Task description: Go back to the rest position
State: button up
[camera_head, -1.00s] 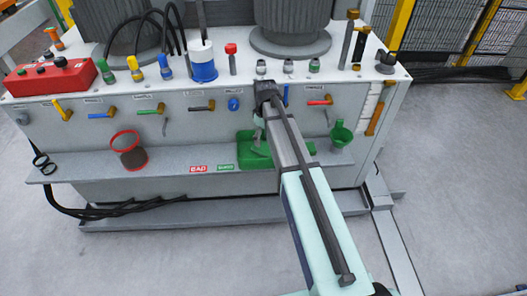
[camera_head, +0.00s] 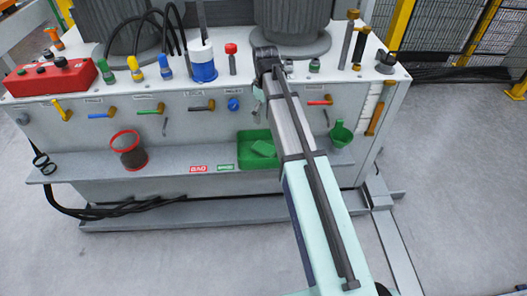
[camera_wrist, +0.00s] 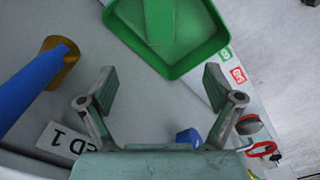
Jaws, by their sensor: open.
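My gripper (camera_wrist: 160,74) is open and empty in the wrist view, its two fingers wide apart. It is above the shelf and points down towards a green tray (camera_wrist: 190,62). In the head view my arm's end is raised in front of the cabinet top, and the fingers cannot be made out clearly. The green tray also shows there on the shelf (camera_head: 243,163), with a flat green object (camera_head: 263,148) in it.
Coloured handles line the cabinet front, and a blue handle (camera_wrist: 28,90) is near my gripper. Tall tools (camera_head: 347,40) and a red control box (camera_head: 52,77) stand on top.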

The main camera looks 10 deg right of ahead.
dwell(0.4)
jog(key=s+a+f+n, duration=0.1)
jog(key=s+a+f, duration=0.3)
jog(key=a+f, duration=0.3)
jog(key=s+a+f+h, duration=0.1)
jog(key=s+a+f, duration=0.3)
jog(key=a+f, duration=0.35)
jog(key=s+a+f+n, duration=0.1)
jog(key=s+a+f, duration=0.45)
jog(key=a, duration=0.25)
jog(key=s+d+f+m+g, duration=0.3)
jog(key=s+d+f+m, duration=0.1)
jog(key=s+d+f, duration=1)
jog(key=s+d+f+m+g, duration=0.2)
jog(key=s+d+f, duration=0.15)
jog(key=s, duration=0.45)
jog(key=s+d+f+m+g, duration=0.1)
jog(key=s+d+f+m, duration=0.15)
jog(key=s+f, duration=0.4)
jog(key=s+d+m+g+y, duration=0.1)
jog(key=s+d+m, duration=0.1)
jog(key=s, duration=1)
notch_tip(320, 180, up, 15)
jog(key=w+p, duration=0.2)
jog(key=p, duration=1.3)
jog(key=shift+d, duration=0.2)
